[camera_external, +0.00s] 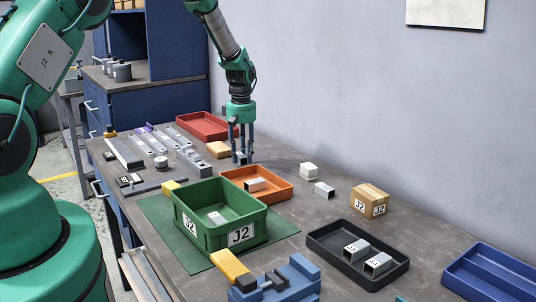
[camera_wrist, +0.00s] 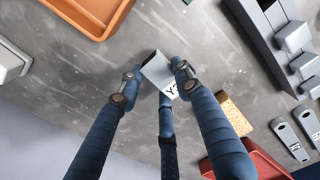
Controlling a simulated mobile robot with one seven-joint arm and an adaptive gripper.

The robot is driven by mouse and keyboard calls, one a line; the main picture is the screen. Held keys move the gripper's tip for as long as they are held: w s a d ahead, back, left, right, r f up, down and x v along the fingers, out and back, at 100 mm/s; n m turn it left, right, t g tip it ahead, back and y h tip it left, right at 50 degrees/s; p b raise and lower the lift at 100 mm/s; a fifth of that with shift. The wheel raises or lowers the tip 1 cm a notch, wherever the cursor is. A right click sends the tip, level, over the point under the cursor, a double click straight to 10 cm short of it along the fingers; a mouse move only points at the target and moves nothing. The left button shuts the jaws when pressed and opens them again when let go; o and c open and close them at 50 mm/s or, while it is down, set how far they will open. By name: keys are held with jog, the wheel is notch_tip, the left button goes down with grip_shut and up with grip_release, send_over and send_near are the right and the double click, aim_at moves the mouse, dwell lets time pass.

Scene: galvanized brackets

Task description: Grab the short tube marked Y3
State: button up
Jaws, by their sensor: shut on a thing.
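The short grey square tube (camera_wrist: 157,70) shows in the wrist view between my fingertips, with a white label reading Y and a partly hidden character, likely 3. My gripper (camera_wrist: 155,82) has three blue fingers and is shut on this tube. In the external view my gripper (camera_external: 242,158) points straight down behind the orange tray, with the tube (camera_external: 240,157) mostly hidden between its fingers. The tube is at or close above the tabletop; I cannot tell whether it touches.
An orange tray (camera_external: 226,173) with a tube stands just in front. A red tray (camera_external: 181,120) and a tan block (camera_external: 218,149) are behind left. A green J2 bin (camera_external: 187,222), black tray (camera_external: 315,240) and J2 carton (camera_external: 369,192) are nearer. Loose tubes (camera_external: 309,171) lie right.

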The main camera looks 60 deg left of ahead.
aim_at(243, 154)
notch_tip(243, 154, up, 8)
jog(key=shift+r, duration=0.15)
dwell(0.3)
